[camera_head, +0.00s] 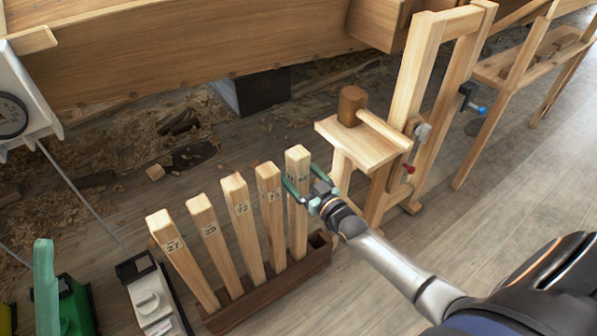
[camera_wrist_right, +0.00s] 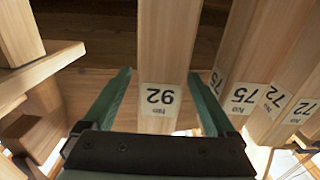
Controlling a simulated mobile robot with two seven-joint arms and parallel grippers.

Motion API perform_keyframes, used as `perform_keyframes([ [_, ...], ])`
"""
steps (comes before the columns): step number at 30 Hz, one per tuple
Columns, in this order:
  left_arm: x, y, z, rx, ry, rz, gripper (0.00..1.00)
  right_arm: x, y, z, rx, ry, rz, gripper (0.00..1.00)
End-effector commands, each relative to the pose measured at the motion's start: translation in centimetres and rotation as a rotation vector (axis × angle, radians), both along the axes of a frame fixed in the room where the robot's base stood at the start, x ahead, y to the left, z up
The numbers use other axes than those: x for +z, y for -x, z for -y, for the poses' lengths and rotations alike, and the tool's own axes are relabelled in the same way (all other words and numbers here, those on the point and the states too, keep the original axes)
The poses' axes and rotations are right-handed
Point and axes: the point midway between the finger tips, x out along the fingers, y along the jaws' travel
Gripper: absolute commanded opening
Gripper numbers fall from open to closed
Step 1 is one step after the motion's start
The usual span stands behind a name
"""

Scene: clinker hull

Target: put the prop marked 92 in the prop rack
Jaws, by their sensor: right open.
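The prop marked 92 (camera_head: 298,215) is a pale square wooden post, the rightmost of a row in the dark brown prop rack (camera_head: 270,306). It stands nearly upright, with its foot at the rack near an empty-looking slot at the right end. Its label, 92, reads upside down in the right wrist view (camera_wrist_right: 161,70). My right gripper (camera_head: 297,186) has its green fingers open on either side of this prop, near its top. In the right wrist view the fingers (camera_wrist_right: 160,95) show gaps beside the post. My left gripper is not clearly seen.
Several similar props lean in the rack to the left, including one marked 75 (camera_head: 270,210) close beside 92. A wooden stand with a mallet (camera_head: 352,105) is close on the right. The hull (camera_head: 180,50) spans the back. Green and white equipment stands at lower left.

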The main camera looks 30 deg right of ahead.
Motion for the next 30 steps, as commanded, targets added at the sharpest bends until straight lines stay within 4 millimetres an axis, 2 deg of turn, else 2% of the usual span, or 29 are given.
perform_keyframes([
  [3, 0.1, 0.0, -0.1, -0.005, 0.009, -0.002, 0.5, -0.1, 0.1, 0.0, 0.0, 0.0, -0.001, 0.91],
  [7, 0.9, 0.0, 0.0, -0.005, 0.004, 0.003, 0.5, 0.1, 1.5, 0.1, 0.001, -0.001, -0.001, 0.91],
  [16, 2.8, -0.2, 0.0, 0.013, -0.017, 0.003, 0.5, 0.4, 7.8, 0.6, 0.001, 0.0, 0.001, 0.91],
  [17, 2.4, -0.5, -0.1, 0.02, -0.014, -0.018, 0.5, 0.3, 8.3, 0.6, 0.0, 0.0, 0.001, 0.91],
  [19, -0.4, -2.4, -0.5, 0.05, -0.007, -0.145, 0.5, 0.3, 9.2, 0.7, 0.0, 0.0, 0.003, 0.91],
  [21, -1.5, -3.2, -0.7, 0.061, -0.009, -0.203, 0.5, 0.3, 10.1, 0.8, 0.001, 0.0, 0.004, 0.91],
  [27, -3.7, -4.5, -0.9, 0.079, -0.008, -0.311, 0.5, 0.3, 12.0, 0.9, 0.0, 0.0, 0.005, 0.91],
  [30, -4.2, -4.8, -0.9, 0.082, -0.008, -0.331, 0.5, 0.3, 12.3, 1.0, 0.0, -0.001, 0.008, 0.91],
])
